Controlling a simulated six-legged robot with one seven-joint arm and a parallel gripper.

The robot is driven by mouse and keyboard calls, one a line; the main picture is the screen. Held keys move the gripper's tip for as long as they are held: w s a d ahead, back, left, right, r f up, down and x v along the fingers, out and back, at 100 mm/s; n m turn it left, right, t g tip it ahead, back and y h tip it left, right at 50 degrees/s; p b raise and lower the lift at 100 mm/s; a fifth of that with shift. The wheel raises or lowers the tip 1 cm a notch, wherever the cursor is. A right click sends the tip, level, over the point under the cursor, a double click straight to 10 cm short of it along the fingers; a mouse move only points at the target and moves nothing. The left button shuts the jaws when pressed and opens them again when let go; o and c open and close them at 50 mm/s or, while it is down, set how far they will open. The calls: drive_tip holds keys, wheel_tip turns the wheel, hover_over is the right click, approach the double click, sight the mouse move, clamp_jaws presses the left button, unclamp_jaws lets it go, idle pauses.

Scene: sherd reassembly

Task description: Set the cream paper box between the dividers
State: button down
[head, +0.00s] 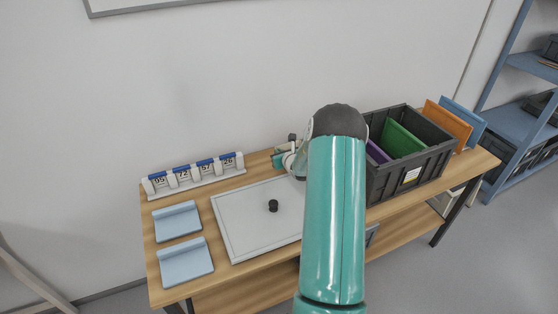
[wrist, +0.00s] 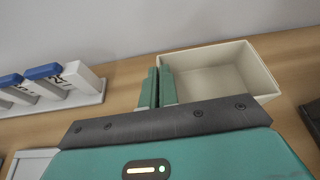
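The cream paper box (wrist: 256,71) is open-topped and empty in the wrist view; it seems to sit on the wooden bench. My gripper (wrist: 158,84) has its two green fingers close together at the box's left wall, one outside and one inside, with the wall in the narrow gap. In the head view my gripper (head: 283,158) is partly visible and my arm hides the box. A dark grey crate (head: 426,166) at the right of the bench holds a green divider (head: 402,141) and a purple divider (head: 377,152).
An orange panel (head: 447,123) and a blue panel (head: 464,120) stand right of the crate. A white board with a black knob (head: 272,206), two light-blue trays (head: 185,262) and a number rack (head: 195,181) occupy the left. A blue shelf (head: 520,125) stands at far right.

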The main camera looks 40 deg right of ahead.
drive_tip(key=shift+w+f, duration=0.2)
drive_tip(key=shift+f, duration=0.75)
drive_tip(key=shift+w+f, duration=0.15)
drive_tip(key=shift+f, duration=0.8)
drive_tip(key=shift+f, duration=0.15)
drive_tip(key=c, duration=1.7)
unclamp_jaws()
